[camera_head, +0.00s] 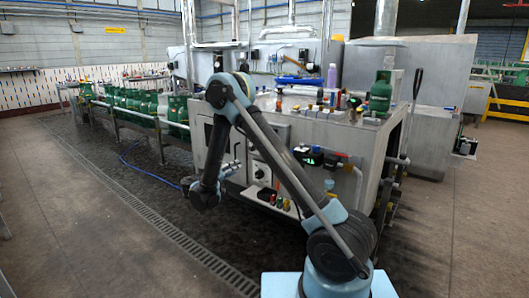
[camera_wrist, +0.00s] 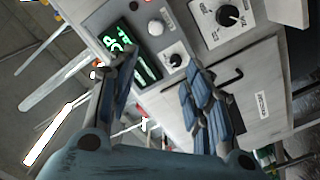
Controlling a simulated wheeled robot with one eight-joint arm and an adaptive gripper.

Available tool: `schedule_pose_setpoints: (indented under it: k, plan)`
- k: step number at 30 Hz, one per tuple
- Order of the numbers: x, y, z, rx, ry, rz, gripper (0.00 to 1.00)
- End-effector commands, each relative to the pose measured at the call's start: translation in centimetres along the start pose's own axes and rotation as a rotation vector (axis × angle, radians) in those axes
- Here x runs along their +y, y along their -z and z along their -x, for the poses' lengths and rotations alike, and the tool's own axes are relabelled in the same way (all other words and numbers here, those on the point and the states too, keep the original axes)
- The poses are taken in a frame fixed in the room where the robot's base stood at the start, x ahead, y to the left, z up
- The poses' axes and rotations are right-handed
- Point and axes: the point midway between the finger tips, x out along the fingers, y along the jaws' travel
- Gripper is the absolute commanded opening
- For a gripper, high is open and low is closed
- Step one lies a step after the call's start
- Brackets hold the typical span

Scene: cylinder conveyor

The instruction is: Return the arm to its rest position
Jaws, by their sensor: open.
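My arm rises from its mount at the bottom of the head view, bends high in the middle, and hangs down on the left side of the grey workbench. Beyond the fingers is a control panel with a green-lit display (camera_wrist: 118,40) and black knobs (camera_wrist: 228,15). I cannot tell whether the fingers touch the panel.
The workbench (camera_head: 325,128) carries small bottles and a green gas cylinder (camera_head: 380,95). More green cylinders (camera_head: 178,112) stand on a conveyor at the left. Pipes and a valve (camera_head: 347,166) stick out of the bench near my arm. The floor (camera_head: 75,220) at left is open.

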Motion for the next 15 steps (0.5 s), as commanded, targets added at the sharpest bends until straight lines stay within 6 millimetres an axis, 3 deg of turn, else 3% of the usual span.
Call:
schedule_pose_setpoints:
  k: [15]
  plan:
    - [4.7, -0.3, -3.8, -0.115, 0.044, 0.048, 0.46]
